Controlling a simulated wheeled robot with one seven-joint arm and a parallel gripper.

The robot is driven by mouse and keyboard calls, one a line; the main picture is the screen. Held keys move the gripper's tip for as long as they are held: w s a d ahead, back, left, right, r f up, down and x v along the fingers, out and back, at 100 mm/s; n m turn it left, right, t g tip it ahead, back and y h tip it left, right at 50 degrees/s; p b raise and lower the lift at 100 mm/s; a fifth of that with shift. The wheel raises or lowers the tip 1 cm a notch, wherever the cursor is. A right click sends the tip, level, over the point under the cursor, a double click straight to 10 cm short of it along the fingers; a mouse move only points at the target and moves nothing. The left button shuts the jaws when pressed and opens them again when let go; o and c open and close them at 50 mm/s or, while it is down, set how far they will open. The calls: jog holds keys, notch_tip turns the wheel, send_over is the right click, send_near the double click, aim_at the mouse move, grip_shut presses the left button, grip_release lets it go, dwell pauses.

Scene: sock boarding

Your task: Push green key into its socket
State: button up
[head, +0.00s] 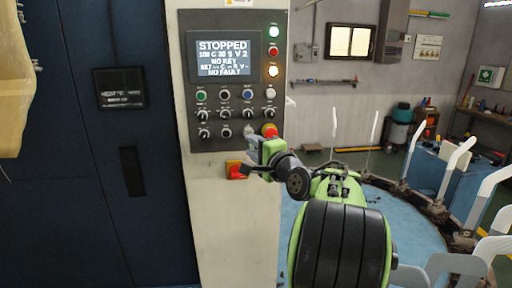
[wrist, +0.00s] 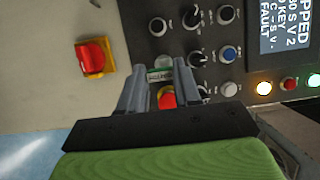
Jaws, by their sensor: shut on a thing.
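The green key (wrist: 159,74) shows between my fingertips in the wrist view, with a pale label on it. My gripper (wrist: 159,75) is shut on it, close in front of the lower part of the control panel (head: 283,90). In the head view my gripper (head: 250,150) is just below the panel's bottom row, and I cannot make out the key there. A round grey fitting (wrist: 164,62) lies just beyond the key and may be the socket; the key and fingers partly hide it. I cannot tell whether the key touches it. The panel screen (head: 223,58) reads "STOPPED" and "NO KEY".
A red emergency button (head: 269,131) sits right beside my gripper, and it also shows between my fingers in the wrist view (wrist: 167,98). A red switch on a yellow plate (head: 237,170) is below the panel. Several knobs and buttons crowd the area above.

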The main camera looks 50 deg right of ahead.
jog(key=shift+w+d+p, duration=0.3)
jog(key=shift+w+d, duration=0.3)
jog(key=shift+w, duration=0.1)
jog(key=shift+w+d, duration=0.1)
jog(key=shift+w, duration=0.1)
dwell(1.0)
jog(key=shift+w+d+p, duration=0.25)
jog(key=shift+p, duration=0.15)
jog(key=shift+w+d+p, duration=0.65)
jog(key=shift+w+p, duration=0.05)
jog(key=shift+w, duration=0.1)
jog(key=o, duration=1.1)
